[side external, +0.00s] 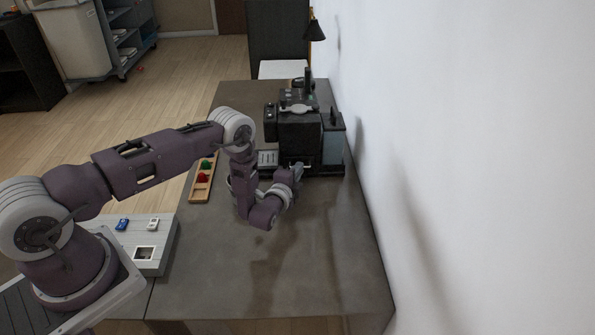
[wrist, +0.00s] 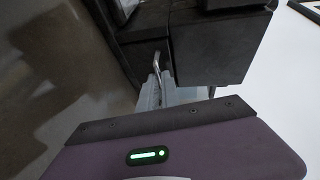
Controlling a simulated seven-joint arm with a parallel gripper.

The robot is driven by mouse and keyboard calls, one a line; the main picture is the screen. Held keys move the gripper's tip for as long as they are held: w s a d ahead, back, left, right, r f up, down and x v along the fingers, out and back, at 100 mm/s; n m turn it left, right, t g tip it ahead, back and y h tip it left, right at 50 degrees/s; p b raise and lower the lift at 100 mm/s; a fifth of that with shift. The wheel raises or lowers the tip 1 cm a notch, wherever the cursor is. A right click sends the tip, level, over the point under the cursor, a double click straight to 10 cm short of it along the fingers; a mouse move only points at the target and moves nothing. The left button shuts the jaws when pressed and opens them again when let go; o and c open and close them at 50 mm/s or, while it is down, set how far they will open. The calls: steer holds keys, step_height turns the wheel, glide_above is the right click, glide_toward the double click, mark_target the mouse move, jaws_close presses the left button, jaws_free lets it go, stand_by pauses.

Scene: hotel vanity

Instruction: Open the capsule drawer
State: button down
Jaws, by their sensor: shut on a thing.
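The black coffee machine (side external: 300,133) stands on the dark vanity top, close to the wall. My gripper (side external: 297,172) is at the machine's near side, low down. In the wrist view, the grey fingers of my gripper (wrist: 165,92) are close together on a thin metal handle (wrist: 157,64) beside the dark machine body (wrist: 215,48). The handle's lower end is hidden between the fingers. The capsule drawer's outline cannot be made out, and I cannot tell how far it is open.
A wooden tray (side external: 196,194) with green and red items lies left of my gripper. A light box (side external: 158,232) with small blue and white items is at the lower left. The white wall (side external: 450,150) bounds the right side. The near vanity top (side external: 240,290) is clear.

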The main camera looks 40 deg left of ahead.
steer(key=s+d, duration=0.7)
steer(key=shift+s, duration=0.1)
steer(key=c, duration=1.6)
jaws_free()
steer(key=shift+o, duration=0.2)
steer(key=shift+d, duration=0.1)
steer(key=v, duration=0.7)
steer(key=shift+r, duration=0.1)
